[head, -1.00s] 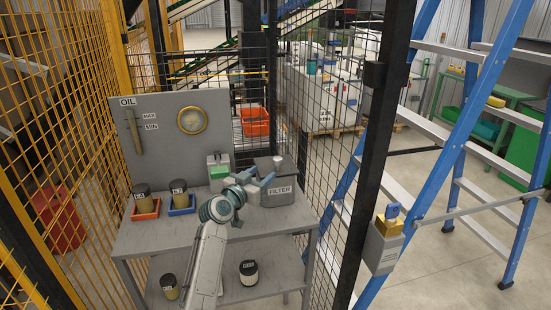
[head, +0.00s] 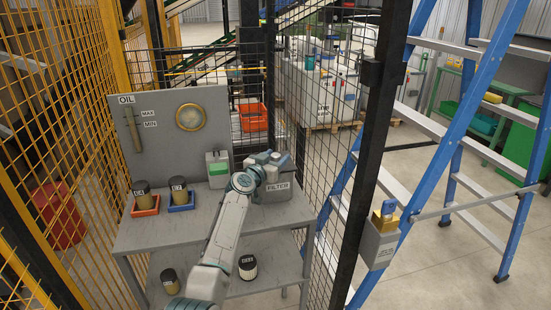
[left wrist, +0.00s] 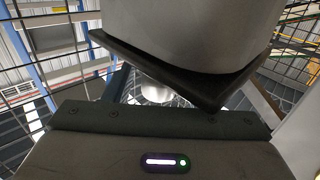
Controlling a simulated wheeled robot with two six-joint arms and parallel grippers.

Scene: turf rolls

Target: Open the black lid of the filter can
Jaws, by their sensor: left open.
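The grey filter can (head: 278,188), labelled FILTER, stands at the right end of the workbench. My left gripper (head: 274,158) is open at the top of the can and covers most of its lid in the head view. In the left wrist view the picture is upside down: the can's pale body (left wrist: 200,25) is at the top and its black lid (left wrist: 165,68) runs below it. No gap shows between lid and body. A pale round knob (left wrist: 157,92) shows beyond the lid edge, partly hidden. Whether the fingers touch the knob or lid is unclear. My right gripper is out of view.
A mesh fence (head: 325,150) stands close on the right. The bench front is clear.

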